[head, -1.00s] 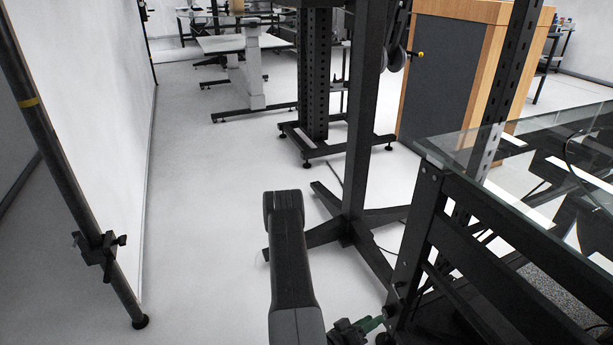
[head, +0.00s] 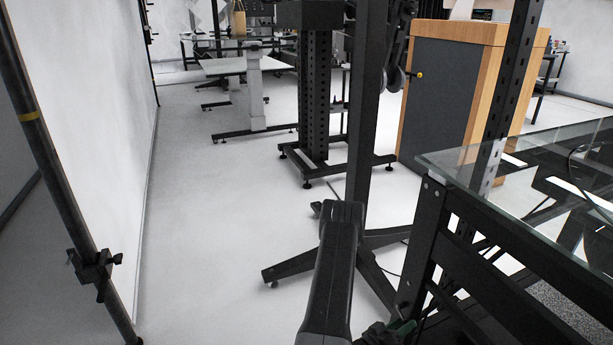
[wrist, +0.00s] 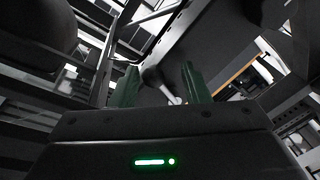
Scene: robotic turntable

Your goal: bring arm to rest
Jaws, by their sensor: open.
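My gripper (wrist: 160,88) shows in the wrist view with its two green fingers spread apart. Nothing is seen between the fingers. In the head view my dark arm link rises from the bottom edge, right of the middle. A small green part shows low beside it, near the black frame; the fingertips cannot be made out there. A green status light glows on the gripper body in the wrist view.
A glass-topped black frame (head: 440,240) stands close on the right. A black post with splayed feet (head: 372,110) stands just ahead. A wood-edged cabinet (head: 440,90) is behind. A dark pole (head: 45,160) and white wall panel (head: 90,110) are left. Clear floor (head: 200,230) lies between.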

